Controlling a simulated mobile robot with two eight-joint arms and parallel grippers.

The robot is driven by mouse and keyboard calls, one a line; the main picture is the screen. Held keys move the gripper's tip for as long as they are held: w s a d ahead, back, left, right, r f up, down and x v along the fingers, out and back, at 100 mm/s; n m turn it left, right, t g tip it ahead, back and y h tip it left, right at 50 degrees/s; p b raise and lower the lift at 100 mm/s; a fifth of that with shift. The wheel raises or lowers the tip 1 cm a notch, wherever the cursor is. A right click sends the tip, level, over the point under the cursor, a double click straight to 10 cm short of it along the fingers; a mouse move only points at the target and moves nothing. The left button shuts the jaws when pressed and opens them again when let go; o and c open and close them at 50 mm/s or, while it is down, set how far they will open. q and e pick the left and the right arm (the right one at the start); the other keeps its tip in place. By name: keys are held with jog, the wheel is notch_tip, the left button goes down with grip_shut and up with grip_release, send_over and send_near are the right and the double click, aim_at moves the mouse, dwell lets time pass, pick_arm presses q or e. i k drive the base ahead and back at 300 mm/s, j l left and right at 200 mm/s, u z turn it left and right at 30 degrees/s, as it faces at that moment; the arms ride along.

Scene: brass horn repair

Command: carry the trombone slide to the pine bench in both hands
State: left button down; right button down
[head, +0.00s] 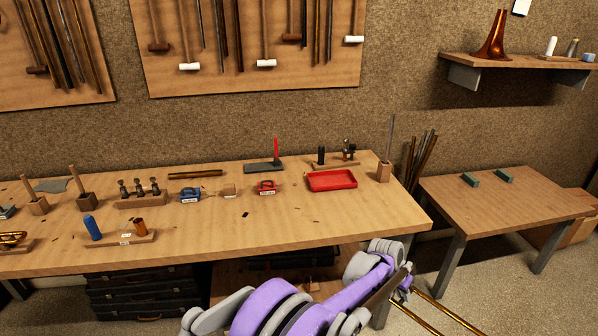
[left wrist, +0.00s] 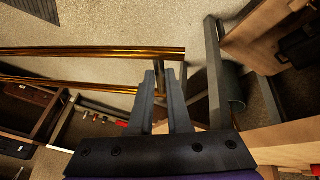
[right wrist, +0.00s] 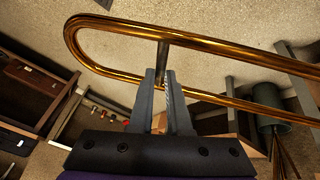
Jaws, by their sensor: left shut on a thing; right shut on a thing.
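The trombone slide (head: 447,311) is a pair of long brass tubes at the bottom right of the head view, running out of the frame. My left gripper (head: 405,276) is shut on it near the tube ends. In the left wrist view the slide (left wrist: 90,52) crosses in front of the left fingers (left wrist: 163,80). In the right wrist view the slide (right wrist: 72,40) shows its rounded bend, and my right gripper (right wrist: 165,78) is shut at a crosspiece between the tubes. The right gripper is outside the head view. A smaller wooden bench (head: 500,205) stands at the right.
Two green blocks (head: 470,180) (head: 504,175) sit at the small bench's back; its front is bare. The long workbench (head: 340,225) holds a red tray (head: 332,180) and several tools. A gap of floor separates the benches. Tubes (head: 420,160) stand upright behind it.

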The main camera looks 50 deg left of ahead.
aim_at(305, 218)
jog(key=k+u, duration=0.1)
jog(key=u, duration=1.7)
